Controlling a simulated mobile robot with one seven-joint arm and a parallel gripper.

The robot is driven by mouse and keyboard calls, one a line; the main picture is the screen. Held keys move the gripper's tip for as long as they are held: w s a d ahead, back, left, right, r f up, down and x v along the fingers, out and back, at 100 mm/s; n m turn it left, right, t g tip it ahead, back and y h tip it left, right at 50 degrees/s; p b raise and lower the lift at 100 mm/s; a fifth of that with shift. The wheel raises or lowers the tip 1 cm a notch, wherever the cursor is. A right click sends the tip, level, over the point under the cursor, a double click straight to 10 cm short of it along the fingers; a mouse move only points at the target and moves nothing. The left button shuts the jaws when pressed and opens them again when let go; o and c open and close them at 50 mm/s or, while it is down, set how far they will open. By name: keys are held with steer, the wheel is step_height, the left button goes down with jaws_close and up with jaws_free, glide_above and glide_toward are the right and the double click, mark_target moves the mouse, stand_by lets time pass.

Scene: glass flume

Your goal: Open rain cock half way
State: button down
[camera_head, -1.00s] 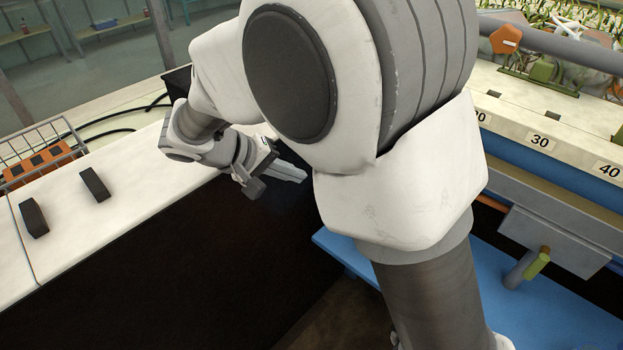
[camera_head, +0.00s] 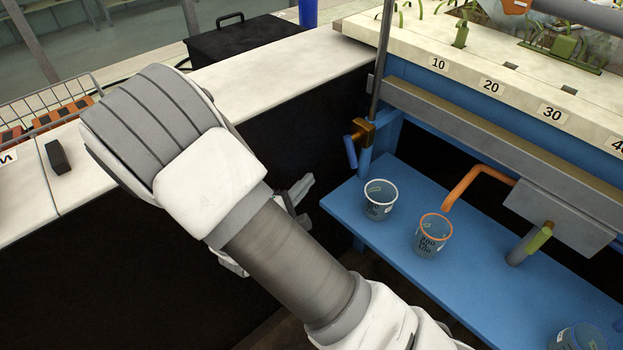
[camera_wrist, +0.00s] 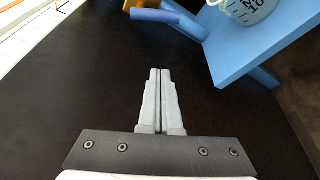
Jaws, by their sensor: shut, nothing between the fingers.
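A brass cock (camera_head: 363,134) with a blue lever (camera_head: 350,151) sits on a thin upright pipe at the left end of the blue flume frame. The lever hangs down, slightly tilted. Another tap with a green handle (camera_head: 540,238) is on a grey pipe further right. No label shows which is the rain cock. My gripper (camera_head: 304,186) is shut and empty, left of and below the brass cock, partly hidden by my arm. In the wrist view, my closed fingers (camera_wrist: 160,72) point toward the blue lever (camera_wrist: 168,18), apart from it; the brass body (camera_wrist: 140,4) is cut off by the top edge.
A blue shelf (camera_head: 345,205) holds a white-rimmed cup (camera_head: 380,200) and an orange-rimmed cup (camera_head: 433,236) near an orange pipe (camera_head: 480,175). A white-topped counter (camera_head: 260,75) with a black box (camera_head: 245,42) stands left. Dark open space lies around my gripper.

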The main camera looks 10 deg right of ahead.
steer(key=w+d+b, duration=0.2)
steer(key=w+d, duration=0.3)
steer(key=d, duration=0.3)
steer(key=shift+w+d+r, duration=0.15)
steer(key=shift+w+d, duration=0.05)
steer(key=shift+r, duration=0.1)
steer(key=shift+s+d+r+n+g+p, duration=0.1)
steer(key=shift+s+d+n+g+p, duration=0.15)
steer(key=shift+n+p, duration=0.3)
steer(key=shift+s+d+n+g+p, duration=0.1)
steer(key=shift+s+n+g+p, duration=0.15)
steer(key=shift+n+p, duration=0.3)
steer(key=shift+d, duration=0.1)
stand_by(0.4)
